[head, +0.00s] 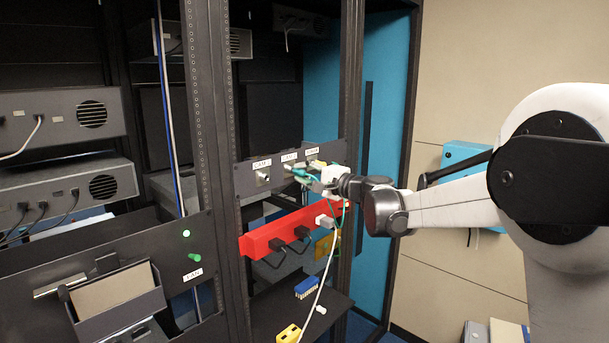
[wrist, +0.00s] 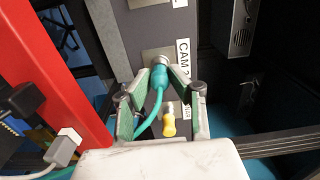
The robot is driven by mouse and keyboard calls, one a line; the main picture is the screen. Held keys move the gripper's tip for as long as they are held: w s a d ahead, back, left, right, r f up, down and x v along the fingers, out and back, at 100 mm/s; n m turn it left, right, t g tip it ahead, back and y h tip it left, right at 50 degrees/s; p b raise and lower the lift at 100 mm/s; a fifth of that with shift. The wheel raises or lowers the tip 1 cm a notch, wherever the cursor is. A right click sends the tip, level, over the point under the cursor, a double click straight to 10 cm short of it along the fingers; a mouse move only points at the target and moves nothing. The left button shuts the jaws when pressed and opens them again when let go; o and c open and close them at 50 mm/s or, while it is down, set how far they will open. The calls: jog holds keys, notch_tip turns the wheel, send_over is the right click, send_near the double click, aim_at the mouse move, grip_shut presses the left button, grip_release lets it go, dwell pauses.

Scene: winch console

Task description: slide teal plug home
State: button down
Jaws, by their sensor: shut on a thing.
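The teal plug (wrist: 158,80) points at a round metal socket (wrist: 159,62) beside the CAM 2 label (wrist: 183,52). Its front is at the socket, but I cannot tell how deep it sits. A teal cable (wrist: 147,118) curves back from it. My gripper (wrist: 160,76) has its fingers closed on either side of the plug. In the head view my gripper (head: 325,182) is at the right part of the grey socket panel (head: 248,184), where it partly hides the plug and sockets.
A yellow plug (wrist: 169,124) sits close beside my fingers. A red power strip (head: 268,238) with black and grey plugs runs below the panel. A white cable (head: 322,280) hangs in front. A rack post (head: 350,80) stands near my gripper.

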jog(key=shift+w+a, duration=0.25)
jog(key=shift+a, duration=0.05)
jog(key=c, duration=1.5)
grip_release()
jog(key=v, duration=1.2)
jog(key=s+d+f+n+g+h+b, duration=0.1)
jog(key=s+d+f+h, duration=0.3)
jog(key=s+f, duration=0.4)
jog(key=s+d+f+n+g+h+b, duration=0.2)
jog(key=s+d+f, duration=0.5)
jog(key=s, duration=1.2)
jog(key=s+d+f+n+g+h+b, duration=0.1)
jog(key=s+d+f+n+h+b, duration=0.3)
jog(key=s, duration=0.9)
jog(key=shift+s+d+f+n+h, duration=0.15)
jog(key=shift+d+f+h, duration=0.15)
jog(key=shift+f+h, duration=0.45)
jog(key=shift+s+d+f+n+h, duration=0.1)
jog(key=shift+d+f+n+h, duration=0.15)
jog(key=shift+f+h, duration=0.45)
jog(key=shift+s+d+f+n+h, duration=0.15)
jog(key=shift+d+f+h, duration=0.25)
jog(key=shift+f, duration=0.6)
